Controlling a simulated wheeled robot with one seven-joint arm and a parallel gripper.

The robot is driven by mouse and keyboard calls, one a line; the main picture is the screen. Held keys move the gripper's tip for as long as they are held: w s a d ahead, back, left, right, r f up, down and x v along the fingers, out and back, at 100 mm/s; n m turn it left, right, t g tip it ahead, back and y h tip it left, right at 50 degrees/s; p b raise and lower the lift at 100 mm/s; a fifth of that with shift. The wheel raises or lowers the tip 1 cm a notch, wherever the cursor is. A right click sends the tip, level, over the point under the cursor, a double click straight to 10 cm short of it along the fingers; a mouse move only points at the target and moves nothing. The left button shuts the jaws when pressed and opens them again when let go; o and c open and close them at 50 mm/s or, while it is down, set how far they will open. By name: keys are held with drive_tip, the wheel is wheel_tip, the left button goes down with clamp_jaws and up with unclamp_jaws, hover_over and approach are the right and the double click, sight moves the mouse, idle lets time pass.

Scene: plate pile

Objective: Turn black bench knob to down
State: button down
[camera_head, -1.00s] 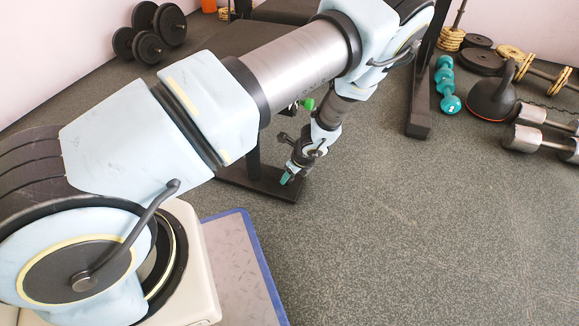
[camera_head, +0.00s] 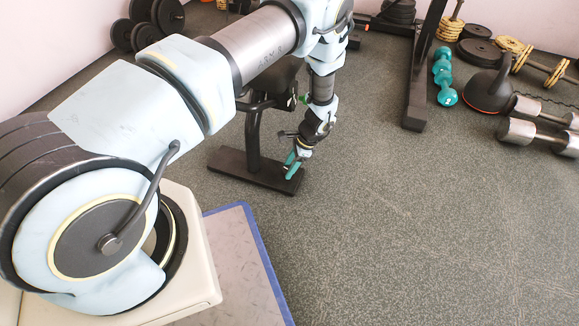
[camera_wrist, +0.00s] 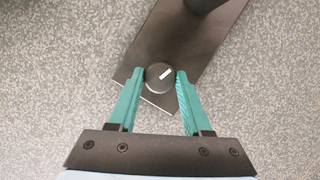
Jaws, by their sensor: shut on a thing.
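The black bench knob (camera_wrist: 158,79) is a small round knob near the end of the dark flat bench foot (camera_wrist: 185,40) in the wrist view. Its white mark points to the upper right. The teal fingers of my gripper (camera_wrist: 159,71) stand on either side of the knob and are shut on it. In the head view, my gripper (camera_head: 292,168) is low over the right end of the bench foot (camera_head: 235,165), and the knob is hidden there.
The bench's dark post (camera_head: 252,140) rises from the foot. Teal dumbbells (camera_head: 443,75), a kettlebell (camera_head: 489,90) and silver dumbbells (camera_head: 540,137) are at the right. The floor at right front is clear.

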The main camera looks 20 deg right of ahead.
drive_tip(key=shift+n, duration=0.7)
drive_tip(key=shift+g, duration=0.3)
drive_tip(key=shift+c, duration=1.7)
unclamp_jaws()
drive_tip(key=shift+r, duration=0.1)
drive_tip(key=p+v, duration=0.3)
drive_tip(key=v, duration=0.7)
drive_tip(key=shift+d+r+p, duration=0.2)
drive_tip(key=shift+r+p, duration=0.05)
drive_tip(key=shift+p, duration=0.1)
